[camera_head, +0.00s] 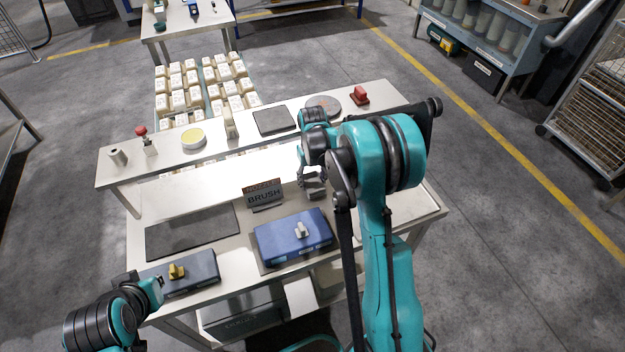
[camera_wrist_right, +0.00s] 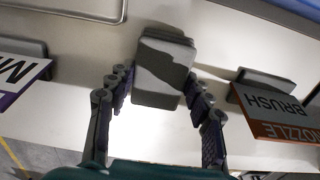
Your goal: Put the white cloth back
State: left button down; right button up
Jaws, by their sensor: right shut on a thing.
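My right gripper (camera_head: 312,180) is over the back of the workbench, beside the BRUSH sign. The block may be the folded cloth; I cannot tell for sure. It also shows in the head view (camera_head: 316,189), partly hidden by my gripper. A white sheet-like piece (camera_head: 300,298) shows below the bench's front edge. My left gripper (camera_head: 150,284) is low at the left, near a dark blue case; its fingers are unclear.
A blue case (camera_head: 280,245) and the dark blue case (camera_head: 205,265) lie at the bench front. A black mat (camera_head: 190,231) lies left of the BRUSH sign (camera_head: 263,196). The raised shelf (camera_head: 175,160) behind holds several small items.

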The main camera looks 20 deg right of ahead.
jog(key=shift+f+b, duration=0.3)
jog(key=shift+f, duration=0.2)
jog(key=o, duration=1.1)
notch_tip(320, 180, up, 12)
